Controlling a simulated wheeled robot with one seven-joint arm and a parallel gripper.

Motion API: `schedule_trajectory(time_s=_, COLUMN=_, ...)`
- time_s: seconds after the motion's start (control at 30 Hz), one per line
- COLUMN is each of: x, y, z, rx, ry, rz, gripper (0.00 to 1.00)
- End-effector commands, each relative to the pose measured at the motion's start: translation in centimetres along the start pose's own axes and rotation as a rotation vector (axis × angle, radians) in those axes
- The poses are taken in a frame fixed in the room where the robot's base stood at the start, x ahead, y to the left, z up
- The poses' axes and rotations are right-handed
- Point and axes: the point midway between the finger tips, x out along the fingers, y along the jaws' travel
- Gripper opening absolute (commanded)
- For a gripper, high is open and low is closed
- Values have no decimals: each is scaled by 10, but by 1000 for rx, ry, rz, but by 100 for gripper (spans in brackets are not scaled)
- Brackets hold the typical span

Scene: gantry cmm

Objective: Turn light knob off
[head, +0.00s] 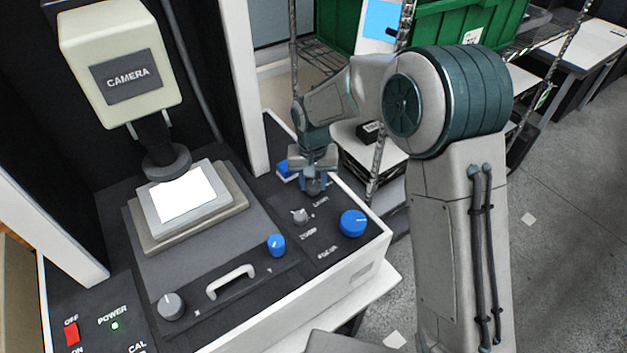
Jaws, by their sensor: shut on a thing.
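The control panel (340,195) is the black top on the right of the bench machine. My gripper (314,187) points down at its far right part, just above a small printed label that seems to read LIGHT. It is shut on the knob there, which I take to be the light knob. The fingers hide most of this knob, so its setting cannot be told. A small grey knob (300,215) stands just in front of the gripper, apart from it. A larger blue knob (353,222) stands to the right, near a label that seems to read FOCUS.
A blue part (285,170) lies just left of the gripper. The camera head (125,75) stands over the stage (145,235). A white handle (231,282), a blue knob (276,245), a grey knob (170,305) and a red power switch (72,333) are nearer. A green crate (450,30) is behind.

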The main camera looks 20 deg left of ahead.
Motion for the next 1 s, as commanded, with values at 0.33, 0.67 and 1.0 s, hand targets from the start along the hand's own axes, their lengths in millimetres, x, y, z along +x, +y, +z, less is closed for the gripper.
schedule_trajectory(time_s=0.33, x=1, y=-1, z=0, rx=-103, ry=-3, rz=1, gripper=11)
schedule_trajectory(time_s=0.67, x=1, y=-1, z=0, rx=-370, ry=-2, rz=0, gripper=11)
schedule_trajectory(time_s=1.0, x=0, y=-2, z=0, rx=-632, ry=-1, rz=-1, gripper=11)
